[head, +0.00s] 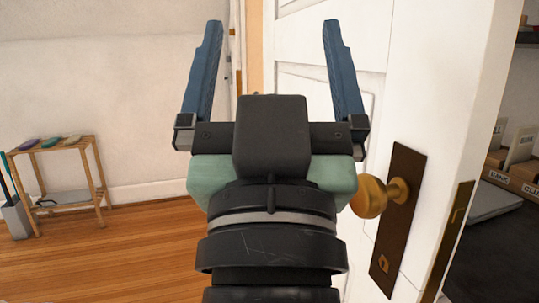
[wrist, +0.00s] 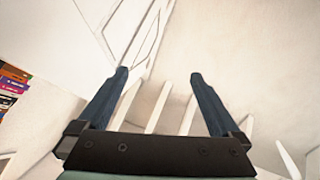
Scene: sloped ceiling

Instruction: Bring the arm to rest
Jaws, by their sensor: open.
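My gripper (head: 270,60) is raised in the middle of the head view, with its two blue fingers spread wide apart and nothing between them. It also shows in the wrist view (wrist: 159,80), open and empty, in front of white slats and a pale wall. In the head view a white door (head: 440,80) stands open at the right, behind and beside my gripper. Its brass knob (head: 370,197) sits on a dark plate (head: 398,215), just right of my gripper's body. I cannot tell whether the gripper body touches the knob.
A small wooden stand (head: 62,180) with several coloured items is at the left, beside a grey bin (head: 17,217). Wooden floor (head: 130,255) between it and my arm is clear. Shelves with labelled boxes (head: 515,170) show beyond the door's edge. Books (wrist: 14,88) show in the wrist view.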

